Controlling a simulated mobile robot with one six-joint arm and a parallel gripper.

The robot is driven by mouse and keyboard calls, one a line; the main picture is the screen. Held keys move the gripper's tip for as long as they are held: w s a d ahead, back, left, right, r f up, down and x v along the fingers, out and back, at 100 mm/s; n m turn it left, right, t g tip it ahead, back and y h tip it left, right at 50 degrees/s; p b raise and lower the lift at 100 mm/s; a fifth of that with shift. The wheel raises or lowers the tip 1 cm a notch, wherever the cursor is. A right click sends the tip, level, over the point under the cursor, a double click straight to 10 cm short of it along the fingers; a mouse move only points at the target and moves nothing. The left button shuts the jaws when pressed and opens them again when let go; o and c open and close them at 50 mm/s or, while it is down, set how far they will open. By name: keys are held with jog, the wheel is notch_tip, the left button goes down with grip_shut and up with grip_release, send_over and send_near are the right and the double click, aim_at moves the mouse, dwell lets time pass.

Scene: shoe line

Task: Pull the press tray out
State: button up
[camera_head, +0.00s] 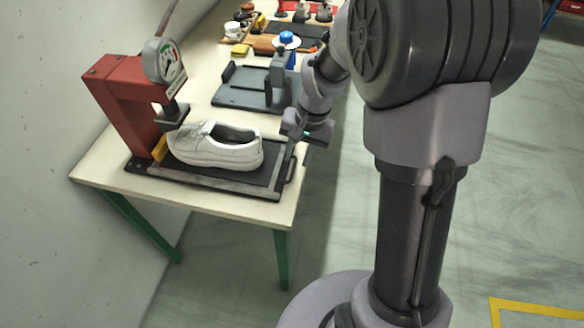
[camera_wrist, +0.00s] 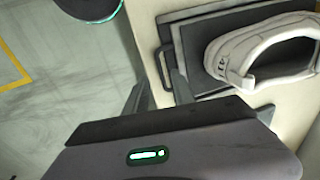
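The press tray (camera_head: 222,178) is a flat black plate with raised grey edges, under the red press (camera_head: 125,105) on the table. A white shoe (camera_head: 215,147) lies on it. The tray's dark loop handle (camera_head: 291,169) sticks out at its right end. In the wrist view the handle (camera_wrist: 160,66) shows at the left side of the tray, near my fingertips. My gripper (camera_head: 302,142) is just above and behind the handle at the table's right edge. In the wrist view my gripper (camera_wrist: 158,84) has its fingers apart and nothing visibly held. Contact with the handle cannot be told.
A grey fixture (camera_head: 250,88) stands behind the tray, near my arm. Farther back are a blue-capped container (camera_head: 288,39) and several small items. The table's right edge (camera_head: 292,208) is close to the handle. The floor (camera_head: 330,215) to the right is clear.

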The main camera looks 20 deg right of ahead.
aim_at(292, 173)
jog(key=f, duration=0.2)
jog(key=f+b, duration=0.1)
jog(key=a+f, duration=0.1)
jog(key=f, duration=0.1)
jog(key=shift+w+f+b, duration=0.3)
jog(key=shift+f+b, duration=0.05)
grip_shut()
dwell(1.0)
